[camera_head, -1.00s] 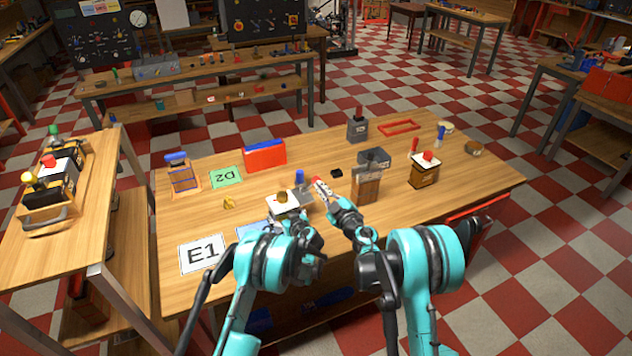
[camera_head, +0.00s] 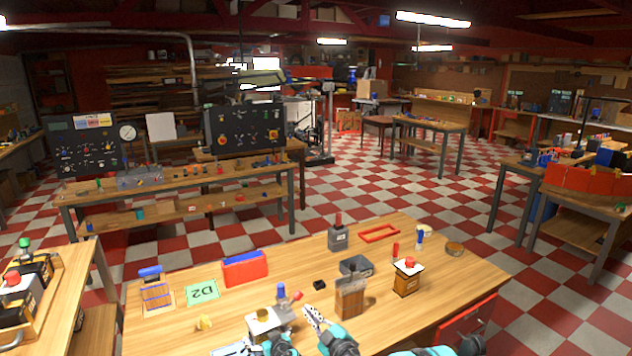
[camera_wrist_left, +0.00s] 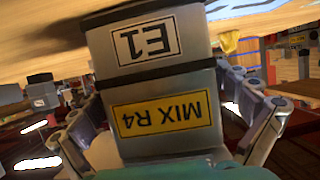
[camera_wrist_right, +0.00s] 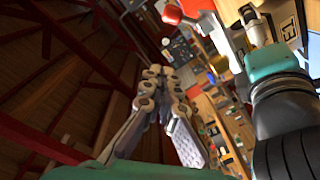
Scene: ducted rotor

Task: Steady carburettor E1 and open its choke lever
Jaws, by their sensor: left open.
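Carburettor E1 (camera_head: 264,324) stands at the table's near edge in the head view, with a pale top, a brown knob and a blue cap (camera_head: 281,291). A red-tipped part (camera_head: 297,296) sticks out beside the cap. In the left wrist view its body (camera_wrist_left: 160,80) shows upside-down labels E1 and MIX R4. My left gripper (camera_wrist_left: 162,92) is open, one finger on each side of the body; contact cannot be told. My right gripper (camera_head: 311,314) is just right of the carburettor; its fingers (camera_wrist_right: 161,73) converge, with nothing visible between them. A red knob (camera_wrist_right: 172,14) shows beyond them.
On the table (camera_head: 400,325), a wooden block (camera_head: 350,298) and a red-knobbed unit (camera_head: 408,278) stand to the right. A green D2 card (camera_head: 202,291) and a red-and-blue box (camera_head: 245,268) lie behind left. A yellow piece (camera_head: 204,322) lies left of the carburettor.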

